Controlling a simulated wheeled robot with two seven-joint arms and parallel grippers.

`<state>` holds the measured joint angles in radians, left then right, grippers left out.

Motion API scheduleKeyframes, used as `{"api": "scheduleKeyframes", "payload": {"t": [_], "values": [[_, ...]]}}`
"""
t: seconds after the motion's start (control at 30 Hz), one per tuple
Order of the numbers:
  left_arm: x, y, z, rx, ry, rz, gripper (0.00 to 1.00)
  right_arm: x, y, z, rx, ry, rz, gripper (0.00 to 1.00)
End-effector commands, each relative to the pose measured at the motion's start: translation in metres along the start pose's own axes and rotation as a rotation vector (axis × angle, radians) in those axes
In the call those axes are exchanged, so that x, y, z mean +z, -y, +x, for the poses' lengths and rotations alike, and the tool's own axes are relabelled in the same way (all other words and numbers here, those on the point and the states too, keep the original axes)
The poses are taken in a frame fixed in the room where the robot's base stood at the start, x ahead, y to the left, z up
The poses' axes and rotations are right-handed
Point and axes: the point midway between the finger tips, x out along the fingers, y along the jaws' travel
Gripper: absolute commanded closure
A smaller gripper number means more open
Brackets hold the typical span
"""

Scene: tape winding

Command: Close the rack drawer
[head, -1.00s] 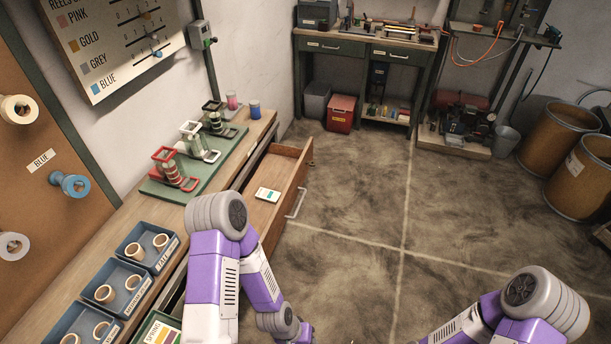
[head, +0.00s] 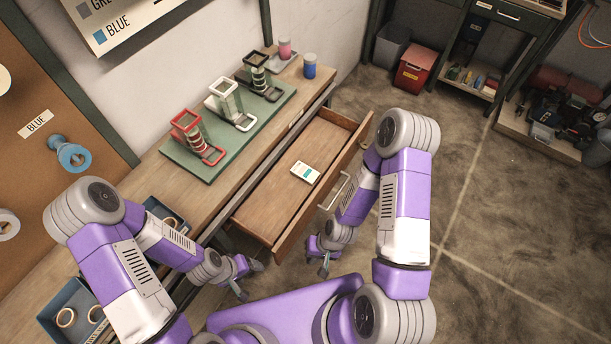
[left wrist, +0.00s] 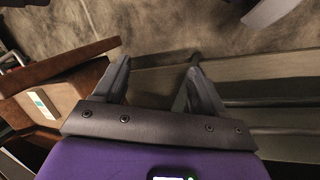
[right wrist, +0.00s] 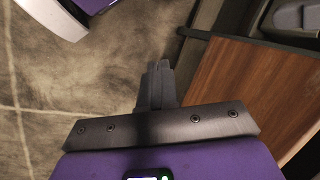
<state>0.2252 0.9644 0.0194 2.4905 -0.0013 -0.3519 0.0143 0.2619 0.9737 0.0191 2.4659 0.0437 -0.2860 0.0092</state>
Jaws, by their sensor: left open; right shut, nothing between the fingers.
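The rack drawer (head: 262,208) is wooden and stands pulled out from under the bench, with a metal handle (head: 334,190) on its front panel. A small white and green box (head: 306,172) lies inside it. My right gripper (head: 322,266) is shut and empty, low beside the near end of the drawer front, apart from the handle. The right wrist view shows its closed fingers (right wrist: 158,72) with the brown drawer panel (right wrist: 240,95) to the right. My left gripper (head: 250,280) is open and empty, left of the drawer's near corner; the drawer also shows in the left wrist view (left wrist: 75,80).
The bench top (head: 190,195) carries a green board (head: 192,160) with several reel holders, pink and blue spools beyond, and blue bins (head: 65,300) nearer me. A red box (head: 415,75) stands by the far bench. The floor (head: 480,220) right of the drawer is clear.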

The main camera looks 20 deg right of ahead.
Motion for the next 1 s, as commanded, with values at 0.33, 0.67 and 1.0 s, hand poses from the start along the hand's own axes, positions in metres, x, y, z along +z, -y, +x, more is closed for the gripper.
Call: {"api": "scheduleKeyframes", "payload": {"t": [0.33,0.67,1.0], "values": [[0.001,-0.008,-0.021,0.001,0.001,0.001,0.08,0.021,-0.045,-0.011,-0.181,0.468,0.818,1.00],[0.002,-0.015,-0.038,0.000,0.000,0.001,0.08,-0.068,-0.082,-0.084,-0.987,0.638,1.450,1.00],[0.002,-0.017,-0.044,0.000,0.000,0.000,0.08,-0.110,-0.146,-0.136,-1.445,0.523,1.554,1.00]]}}
